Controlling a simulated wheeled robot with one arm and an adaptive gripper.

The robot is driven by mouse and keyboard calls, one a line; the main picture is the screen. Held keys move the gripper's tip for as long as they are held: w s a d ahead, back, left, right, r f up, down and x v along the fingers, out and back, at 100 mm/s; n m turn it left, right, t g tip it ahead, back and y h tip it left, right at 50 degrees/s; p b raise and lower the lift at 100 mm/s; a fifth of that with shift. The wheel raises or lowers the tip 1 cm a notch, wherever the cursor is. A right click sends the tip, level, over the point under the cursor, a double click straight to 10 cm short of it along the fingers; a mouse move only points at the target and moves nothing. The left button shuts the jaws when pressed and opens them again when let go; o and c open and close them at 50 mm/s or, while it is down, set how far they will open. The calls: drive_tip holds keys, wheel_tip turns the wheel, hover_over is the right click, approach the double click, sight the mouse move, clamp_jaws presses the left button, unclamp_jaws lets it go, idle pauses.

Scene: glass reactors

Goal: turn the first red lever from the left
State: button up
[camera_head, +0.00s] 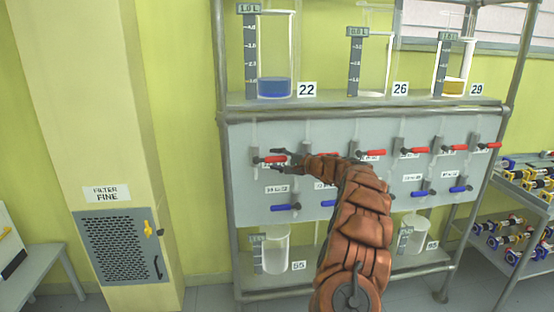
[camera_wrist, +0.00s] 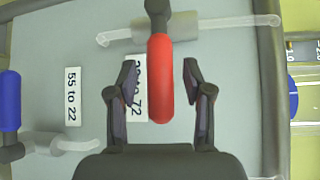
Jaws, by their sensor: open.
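The first red lever from the left (camera_head: 270,159) is on the grey panel below the shelf, roughly level in the head view. In the wrist view the red lever (camera_wrist: 161,85) points down from its dark valve. My gripper (camera_head: 279,159) reaches it from the right in the head view. In the wrist view my gripper (camera_wrist: 160,72) is open, with one finger on each side of the lever's free end. Gaps show between the fingers and the lever. A white label behind the lever is partly hidden.
More red levers (camera_head: 414,151) sit to the right in the same row. Blue levers (camera_head: 285,207) form a lower row; one blue lever (camera_wrist: 10,100) is at the wrist view's left edge. Glass vessels (camera_head: 274,60) stand above on the shelf (camera_head: 330,104). A metal post (camera_wrist: 272,90) runs near the lever.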

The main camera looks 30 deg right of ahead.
drive_tip(key=shift+c, duration=0.3)
clamp_jaws()
idle(0.5)
